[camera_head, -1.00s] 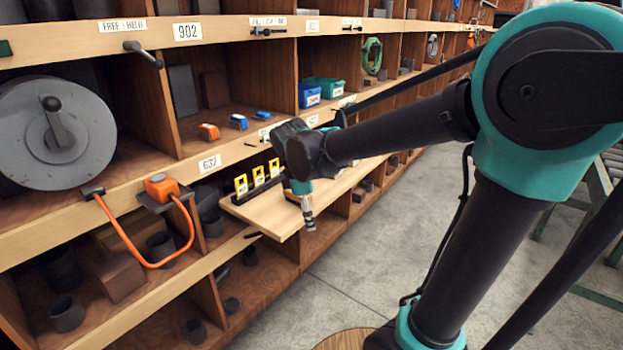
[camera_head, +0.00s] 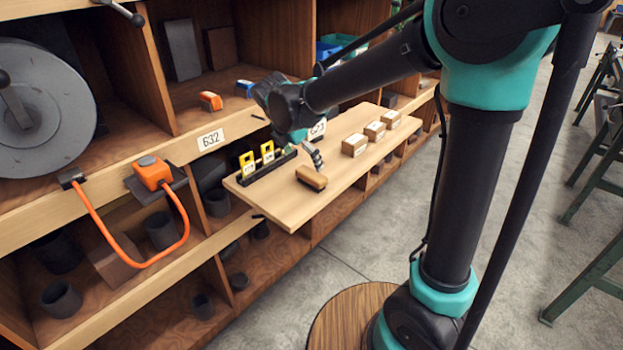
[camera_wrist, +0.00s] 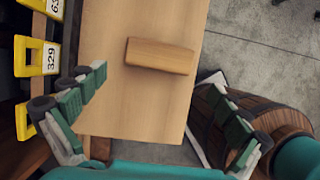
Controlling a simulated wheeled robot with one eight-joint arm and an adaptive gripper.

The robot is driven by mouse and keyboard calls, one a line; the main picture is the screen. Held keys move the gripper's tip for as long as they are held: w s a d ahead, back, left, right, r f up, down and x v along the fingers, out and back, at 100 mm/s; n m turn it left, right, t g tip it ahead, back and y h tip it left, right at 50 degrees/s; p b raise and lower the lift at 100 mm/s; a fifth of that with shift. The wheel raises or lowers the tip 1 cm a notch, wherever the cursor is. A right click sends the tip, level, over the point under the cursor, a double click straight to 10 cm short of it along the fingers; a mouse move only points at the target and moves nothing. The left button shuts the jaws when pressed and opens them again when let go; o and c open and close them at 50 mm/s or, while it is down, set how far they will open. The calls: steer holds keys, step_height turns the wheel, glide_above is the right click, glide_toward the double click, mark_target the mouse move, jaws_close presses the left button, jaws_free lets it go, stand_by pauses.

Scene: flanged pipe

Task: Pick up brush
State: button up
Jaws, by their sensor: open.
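The brush (camera_head: 311,178) looks like a small brown wooden block with rounded edges. It lies on the pale wooden board (camera_head: 286,214) near its front edge. In the wrist view the brush (camera_wrist: 160,56) lies crosswise, with bare board around it. My gripper (camera_head: 315,157) is just above the brush in the head view, pointing down. In the wrist view my gripper (camera_wrist: 158,78) has its fingers spread wide, with nothing between the pads. The brush is beyond the fingertips and apart from them. Its underside is hidden.
A black rack with yellow numbered tags (camera_head: 248,163) stands along the board's left side. Several small cardboard boxes (camera_head: 355,145) stand farther back on the board. An orange device (camera_head: 153,173) with a looped cable hangs on the shelf edge at left. Open floor (camera_head: 345,258) lies right of the board.

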mark_target(310, 174)
steer(key=x, duration=0.9)
steer(key=shift+d+f, duration=0.1)
steer(key=shift+c, duration=0.5)
steer(key=c, duration=0.9)
steer(key=shift+o, duration=0.2)
